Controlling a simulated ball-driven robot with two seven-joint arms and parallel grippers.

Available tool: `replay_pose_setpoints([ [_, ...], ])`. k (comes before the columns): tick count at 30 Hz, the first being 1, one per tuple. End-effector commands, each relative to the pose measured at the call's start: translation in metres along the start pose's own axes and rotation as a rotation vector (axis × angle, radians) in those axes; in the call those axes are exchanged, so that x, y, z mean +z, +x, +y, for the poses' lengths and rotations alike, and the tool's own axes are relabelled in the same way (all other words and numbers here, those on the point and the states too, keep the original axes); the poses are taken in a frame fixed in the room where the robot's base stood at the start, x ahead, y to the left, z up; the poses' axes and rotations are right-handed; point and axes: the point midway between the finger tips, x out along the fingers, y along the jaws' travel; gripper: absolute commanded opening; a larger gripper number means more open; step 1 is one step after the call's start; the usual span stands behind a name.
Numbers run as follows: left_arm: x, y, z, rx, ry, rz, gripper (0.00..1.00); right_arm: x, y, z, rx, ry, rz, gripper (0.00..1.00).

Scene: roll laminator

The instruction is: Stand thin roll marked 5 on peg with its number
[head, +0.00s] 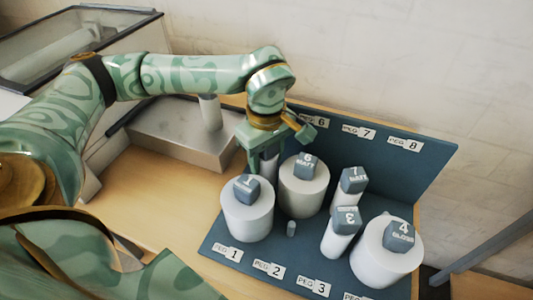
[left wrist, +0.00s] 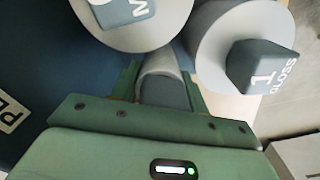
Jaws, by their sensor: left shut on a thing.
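My left gripper (head: 266,170) points down over the back row of the blue peg board (head: 390,140), between the thick rolls marked 1 (head: 248,215) and 6 (head: 303,190). It is shut on a thin white roll (head: 268,166) with a grey cap. In the left wrist view, the thin roll (left wrist: 162,62) sits between the two fingers, close to both thick rolls. Its number does not show, and its lower end is hidden, so I cannot tell whether it is on a peg. The peg 5 label is hidden behind my arm. My right gripper is not in view.
Thin rolls marked 7 (head: 350,190) and 3 (head: 338,240) and a thick roll marked 4 (head: 385,262) stand on the board. Bare peg 2 (head: 291,229) stands in front of roll 6. A grey box (head: 180,135) and a glass-topped machine (head: 75,45) are at the left.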

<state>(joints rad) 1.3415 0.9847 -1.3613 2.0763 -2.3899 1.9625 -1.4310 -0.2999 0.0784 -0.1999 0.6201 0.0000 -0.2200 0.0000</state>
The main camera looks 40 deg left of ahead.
Motion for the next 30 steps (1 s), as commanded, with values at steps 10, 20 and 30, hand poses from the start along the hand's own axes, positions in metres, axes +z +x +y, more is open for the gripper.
replay_pose_setpoints([
  [10, 0.0, 0.013, 0.0, 0.0, 0.0, 0.0, 0.21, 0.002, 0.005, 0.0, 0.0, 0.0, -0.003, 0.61],
  [20, 0.0, 0.024, 0.0, 0.001, -0.001, 0.0, 0.21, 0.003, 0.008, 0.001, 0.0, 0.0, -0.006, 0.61],
  [30, 0.0, 0.024, 0.0, 0.001, 0.0, 0.0, 0.7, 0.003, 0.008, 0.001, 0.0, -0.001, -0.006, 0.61],
])
